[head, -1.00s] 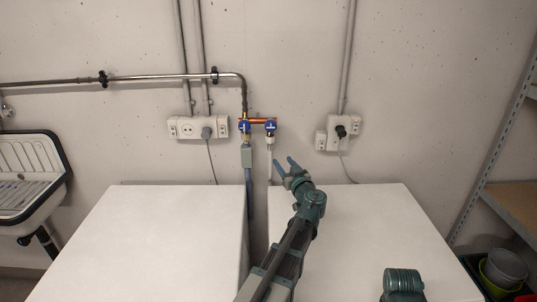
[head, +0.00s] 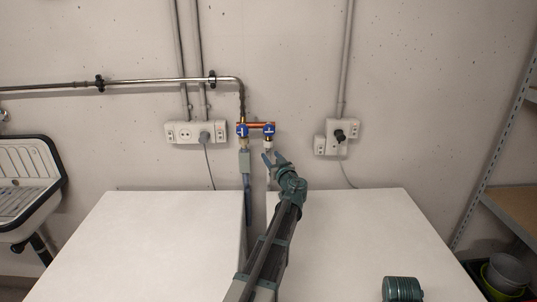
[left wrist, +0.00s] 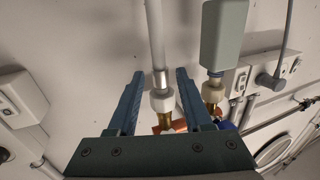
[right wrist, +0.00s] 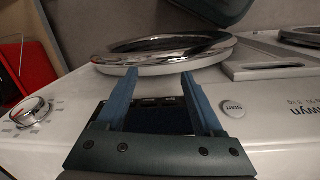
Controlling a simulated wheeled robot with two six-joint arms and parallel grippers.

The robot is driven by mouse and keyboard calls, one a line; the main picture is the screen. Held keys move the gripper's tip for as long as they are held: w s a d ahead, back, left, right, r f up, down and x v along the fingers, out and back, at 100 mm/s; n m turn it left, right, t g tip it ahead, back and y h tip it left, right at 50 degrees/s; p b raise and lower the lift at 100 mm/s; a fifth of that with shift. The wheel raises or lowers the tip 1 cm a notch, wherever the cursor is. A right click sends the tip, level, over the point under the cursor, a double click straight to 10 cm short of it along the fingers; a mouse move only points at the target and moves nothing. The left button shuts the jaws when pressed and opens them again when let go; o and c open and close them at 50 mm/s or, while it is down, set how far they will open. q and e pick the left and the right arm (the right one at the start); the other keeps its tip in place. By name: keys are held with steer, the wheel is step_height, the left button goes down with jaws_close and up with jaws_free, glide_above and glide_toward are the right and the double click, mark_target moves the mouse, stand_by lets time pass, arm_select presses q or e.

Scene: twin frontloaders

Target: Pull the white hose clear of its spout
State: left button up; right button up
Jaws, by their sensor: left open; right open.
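The white hose (left wrist: 154,35) ends in a silver sleeve and a white nut (left wrist: 162,102) on a brass spout (left wrist: 166,121). In the head view, the nut (head: 268,143) sits below the right blue-handled tap (head: 268,129), and my gripper covers much of the hose below. My left gripper (head: 270,158) is open there. In the left wrist view its fingers (left wrist: 158,80) stand on either side of the hose end, with visible gaps. My right gripper (right wrist: 160,75) is open and empty before a washing machine front.
A grey-green box (head: 246,162) on the neighbouring hose hangs close to the left. Two white machine tops (head: 160,235) (head: 350,225) flank a narrow gap. Wall sockets (head: 196,132) (head: 337,137) sit either side. A round door (right wrist: 165,50) faces my right gripper.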

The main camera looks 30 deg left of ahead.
mark_target(269, 154)
arm_select(q)
steer(key=shift+x, duration=1.75)
steer(key=shift+c, duration=0.2)
jaws_close()
